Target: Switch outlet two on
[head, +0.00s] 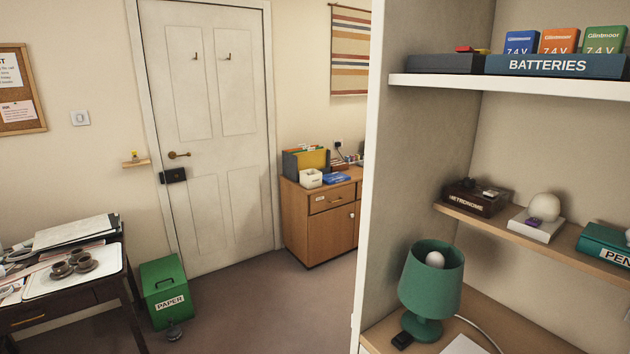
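No outlet marked two can be made out. A wall socket (339,144) with a dark plug shows small above the wooden cabinet (305,209) at the back, beside the door. Several small items stand on the cabinet top below it, partly cut off by the white shelf unit's side panel and too small to tell apart. Neither of my grippers is in view.
The shelf unit's side panel (410,165) stands close at right. A dark desk (60,310) with a tray and cups is at left. A green paper bin (164,290) stands beside it. Carpet (262,305) is clear between bin, cabinet and shelf unit.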

